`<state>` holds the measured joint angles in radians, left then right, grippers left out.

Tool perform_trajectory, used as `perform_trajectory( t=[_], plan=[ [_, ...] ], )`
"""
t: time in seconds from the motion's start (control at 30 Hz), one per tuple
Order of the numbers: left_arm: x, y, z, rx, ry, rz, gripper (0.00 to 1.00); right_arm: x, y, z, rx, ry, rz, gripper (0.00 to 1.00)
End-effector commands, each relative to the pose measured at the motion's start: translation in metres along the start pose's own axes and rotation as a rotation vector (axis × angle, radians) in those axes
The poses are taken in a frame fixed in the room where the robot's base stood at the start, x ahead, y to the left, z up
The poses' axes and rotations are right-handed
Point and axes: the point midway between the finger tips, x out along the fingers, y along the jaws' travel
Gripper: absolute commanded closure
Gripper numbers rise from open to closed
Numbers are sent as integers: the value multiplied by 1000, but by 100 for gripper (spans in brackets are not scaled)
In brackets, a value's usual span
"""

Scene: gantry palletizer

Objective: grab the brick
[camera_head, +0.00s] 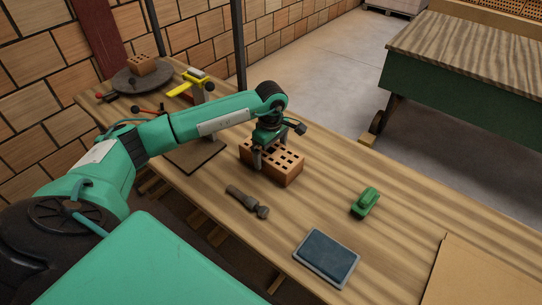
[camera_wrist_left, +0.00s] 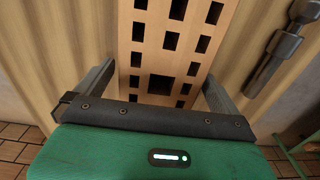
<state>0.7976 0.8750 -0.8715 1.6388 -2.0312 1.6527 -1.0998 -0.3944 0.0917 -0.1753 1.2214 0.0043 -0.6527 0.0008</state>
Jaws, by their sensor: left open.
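The brick (camera_head: 284,167) is orange-brown with rows of holes and lies on the wooden workbench in the head view. It also fills the top middle of the left wrist view (camera_wrist_left: 172,45). My left gripper (camera_head: 264,158) is over the brick's left end, pointing down. In the left wrist view my left gripper (camera_wrist_left: 158,90) is open, with one finger on each side of the brick. I cannot tell whether the fingers touch it. My right gripper is not in view.
A dark hammer-like tool (camera_head: 247,201) lies just in front of the brick. A green object (camera_head: 365,202) and a blue-topped tray (camera_head: 326,256) lie to the right. Another brick (camera_head: 141,64) sits on a round plate (camera_head: 128,84) at the far left.

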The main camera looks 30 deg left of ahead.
Motion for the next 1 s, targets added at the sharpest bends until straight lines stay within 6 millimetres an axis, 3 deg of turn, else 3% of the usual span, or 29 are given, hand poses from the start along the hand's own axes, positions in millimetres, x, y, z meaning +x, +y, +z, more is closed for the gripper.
perform_trajectory(
  t=[0.3, 0.7, 1.0],
  plan=[
    [7, 0, 0, 1, 0, 1, 0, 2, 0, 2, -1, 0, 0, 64],
    [4, 1, 0, 0, 0, 5, 76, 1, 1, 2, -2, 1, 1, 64],
    [2, 1, 0, 0, 0, 5, 77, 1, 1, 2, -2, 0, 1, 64]
  ],
)
